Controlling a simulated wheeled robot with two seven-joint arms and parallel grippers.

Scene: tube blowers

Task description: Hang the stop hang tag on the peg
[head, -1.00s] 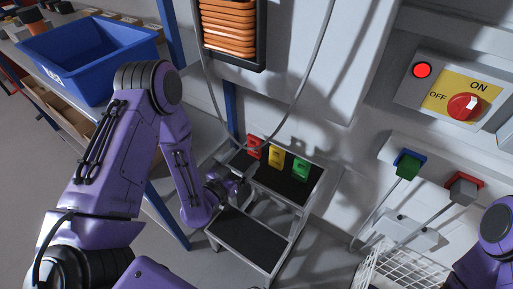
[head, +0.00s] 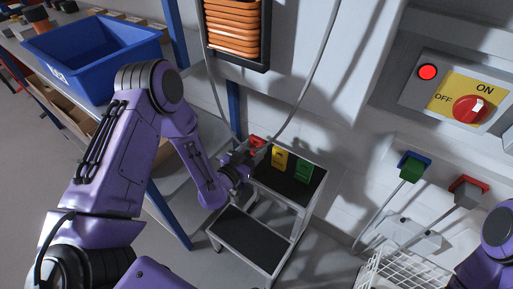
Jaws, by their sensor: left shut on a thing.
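The red tag (head: 257,142), which I take as the stop hang tag, is at the left end of a row of tags on the top step of a small step stand. My left gripper (head: 250,153) is at this tag, shut on it, and partly covers it. Whether the tag still touches the step is too small to tell. A yellow tag (head: 279,160) and a green tag (head: 304,170) stand to its right. I cannot make out a peg. My right gripper is out of view; only part of that arm shows at the right edge.
The step stand (head: 249,240) stands against the wall. A blue bin (head: 92,60) is on the shelf at left. A control panel with a red knob (head: 468,109) is on the right. A white wire basket (head: 400,274) is at the lower right. Hoses hang near the stand.

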